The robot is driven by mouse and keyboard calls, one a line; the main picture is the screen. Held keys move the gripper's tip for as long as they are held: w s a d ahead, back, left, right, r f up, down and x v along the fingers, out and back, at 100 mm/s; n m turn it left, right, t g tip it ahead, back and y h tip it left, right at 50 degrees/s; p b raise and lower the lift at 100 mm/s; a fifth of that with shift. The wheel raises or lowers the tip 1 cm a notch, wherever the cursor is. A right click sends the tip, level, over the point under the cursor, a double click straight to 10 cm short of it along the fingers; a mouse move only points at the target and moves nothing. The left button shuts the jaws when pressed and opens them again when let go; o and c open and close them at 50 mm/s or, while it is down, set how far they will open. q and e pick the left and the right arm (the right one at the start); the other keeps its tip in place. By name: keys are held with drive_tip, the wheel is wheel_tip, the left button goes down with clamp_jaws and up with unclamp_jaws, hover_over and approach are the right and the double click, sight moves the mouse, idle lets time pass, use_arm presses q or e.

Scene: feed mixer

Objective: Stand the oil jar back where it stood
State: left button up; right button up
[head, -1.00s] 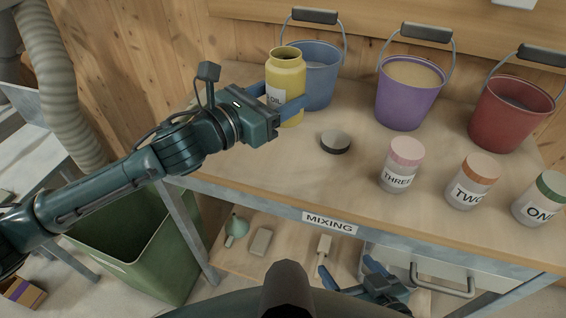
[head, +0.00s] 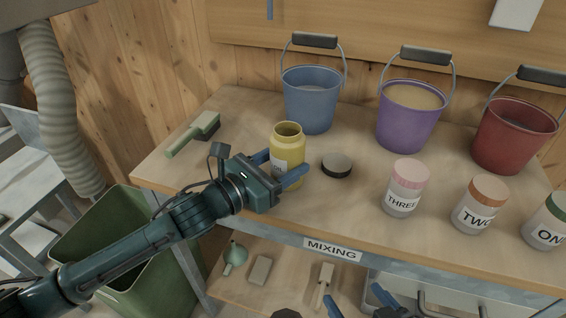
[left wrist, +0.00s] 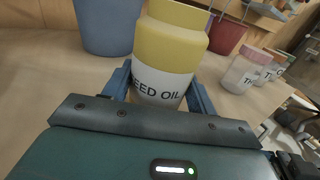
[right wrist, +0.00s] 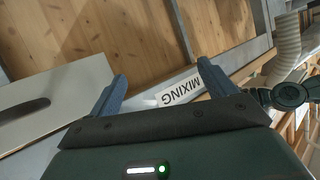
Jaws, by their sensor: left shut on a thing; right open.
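The yellow oil jar (head: 287,140) is upright and lidless, low at the bench top near its front left part. Its white label reads "EED OIL" in the left wrist view (left wrist: 160,84). My left gripper (head: 283,172) is shut around the jar, one finger on each side. Whether the jar's base touches the bench is hidden. A dark round lid (head: 337,164) lies on the bench just right of the jar. My right gripper (right wrist: 160,92) is open and empty, in front of the bench edge below the "MIXING" label (right wrist: 181,92).
A blue bucket (head: 312,100) stands behind the jar, with purple (head: 408,117) and red (head: 512,135) buckets to the right. Jars THREE (head: 404,190), TWO (head: 480,207) and ONE (head: 548,225) stand along the front. A green-handled brush (head: 193,134) lies at left.

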use_arm(q)
drive_tip(key=shift+r, duration=0.1)
drive_tip(key=o, duration=1.1)
use_arm(e)
drive_tip(key=shift+r, duration=0.2)
use_arm(q)
drive_tip(key=shift+o, duration=0.2)
drive_tip(key=shift+s+a, duration=0.15)
drive_tip(key=shift+a, duration=0.1)
drive_tip(key=v, duration=1.1)
drive_tip(key=shift+s+b, duration=0.2)
drive_tip(key=shift+b, duration=0.25)
use_arm(e)
drive_tip(key=shift+s+d+f, duration=0.1)
drive_tip(key=shift+s+d, duration=0.1)
drive_tip(key=shift+s, duration=0.05)
